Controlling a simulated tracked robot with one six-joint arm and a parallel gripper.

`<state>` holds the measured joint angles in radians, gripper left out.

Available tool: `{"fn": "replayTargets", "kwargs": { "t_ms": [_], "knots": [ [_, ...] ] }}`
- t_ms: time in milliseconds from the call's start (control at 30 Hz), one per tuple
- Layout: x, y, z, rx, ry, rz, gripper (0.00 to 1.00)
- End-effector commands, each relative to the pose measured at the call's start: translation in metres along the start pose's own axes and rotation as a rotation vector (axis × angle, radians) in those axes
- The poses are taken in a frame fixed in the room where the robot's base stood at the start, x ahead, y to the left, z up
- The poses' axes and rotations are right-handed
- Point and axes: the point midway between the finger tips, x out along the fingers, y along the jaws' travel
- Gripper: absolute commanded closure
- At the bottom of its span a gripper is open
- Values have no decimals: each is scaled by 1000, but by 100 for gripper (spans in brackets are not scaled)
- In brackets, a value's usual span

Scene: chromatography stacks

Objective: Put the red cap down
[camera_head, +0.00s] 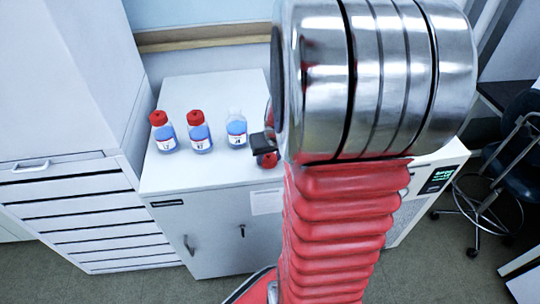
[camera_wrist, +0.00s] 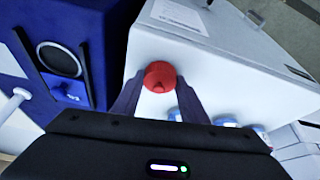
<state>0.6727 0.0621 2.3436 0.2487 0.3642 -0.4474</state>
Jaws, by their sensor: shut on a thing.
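A red cap (camera_wrist: 160,76) is held between the two dark fingers of my gripper (camera_wrist: 158,84) in the wrist view. In the head view the red cap (camera_head: 267,160) shows just below my gripper (camera_head: 262,143), partly hidden by my arm. It is over the white cabinet top (camera_head: 185,95), near its front right part; I cannot tell whether it touches the surface. An uncapped bottle of blue liquid (camera_head: 236,130) stands just left of my gripper.
Two red-capped bottles of blue liquid, one at the left (camera_head: 163,133) and one in the middle (camera_head: 199,132), stand on the cabinet. The cabinet's back is clear. An instrument with a lit display (camera_head: 438,180) stands at right. My arm hides much between.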

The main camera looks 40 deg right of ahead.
Motion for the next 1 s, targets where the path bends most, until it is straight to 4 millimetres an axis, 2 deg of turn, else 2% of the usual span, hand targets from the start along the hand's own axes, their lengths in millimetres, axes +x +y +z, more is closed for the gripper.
{"fn": "replayTargets", "kwargs": {
  "t_ms": [300,333,567,1000],
  "knots": [
    [2,0,0,1,0,0,82],
    [1,0,0,1,1,0,59],
    [1,0,0,1,1,0,43],
    [-5,1,-1,2,4,1,42]
  ]
}}
